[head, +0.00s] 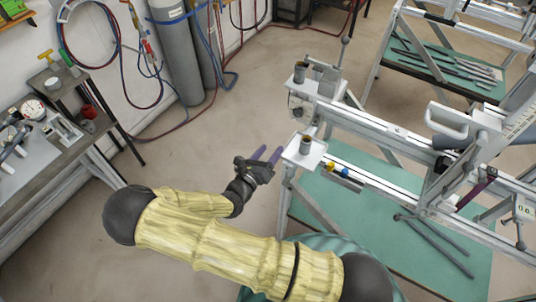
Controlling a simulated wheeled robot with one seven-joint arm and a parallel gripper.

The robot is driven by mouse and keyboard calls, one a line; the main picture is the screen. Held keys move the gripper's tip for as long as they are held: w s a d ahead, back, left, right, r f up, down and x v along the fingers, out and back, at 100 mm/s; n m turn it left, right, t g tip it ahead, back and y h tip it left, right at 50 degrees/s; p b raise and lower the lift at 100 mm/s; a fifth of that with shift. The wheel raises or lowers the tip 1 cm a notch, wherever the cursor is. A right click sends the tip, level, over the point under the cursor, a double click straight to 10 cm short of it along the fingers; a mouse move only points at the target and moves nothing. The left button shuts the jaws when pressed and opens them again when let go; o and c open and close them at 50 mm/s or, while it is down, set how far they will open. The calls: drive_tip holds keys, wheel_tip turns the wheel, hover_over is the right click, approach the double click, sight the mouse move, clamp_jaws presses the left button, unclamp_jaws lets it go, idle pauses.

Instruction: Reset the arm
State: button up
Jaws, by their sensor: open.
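My gripper (267,157) is at the middle of the head view, at the end of my arm with its yellow sleeve. Its two purple fingers are spread apart with nothing between them. They point up and to the right, close to the left end of the frame jig (375,128). Whether the fingertips touch the jig's small white plate cannot be told. My arm reaches in from the bottom right, bends at a dark elbow on the left, and comes back toward the jig.
The jig stands over a green table (330,205) with rods on it. A second green bench (450,65) is at the back right. Grey gas cylinders (178,50) and hoses line the wall. A workbench (50,165) with gauges is at left. Floor between is clear.

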idle(0.5)
drive_tip(key=s+d+r+m+g+y, duration=0.2)
drive_tip(key=s+d+r+m+g, duration=0.1)
drive_tip(key=s+d+m+g, duration=1.35)
drive_tip(key=w+a+r+m+t+y, duration=0.1)
drive_tip(key=a+r+m+t+y, duration=0.1)
drive_tip(key=r+m, duration=0.4)
drive_tip(key=w+a+r+m+t+y, duration=0.1)
drive_tip(key=a+r+m+y, duration=0.3)
drive_tip(key=m, duration=0.8)
wheel_tip(320, 180, up, 2)
drive_tip(key=t+y, duration=0.1)
drive_tip(key=y, duration=0.1)
drive_tip(key=shift+r+y, duration=0.25)
drive_tip(key=shift+y, duration=0.05)
drive_tip(key=shift+t, duration=0.25)
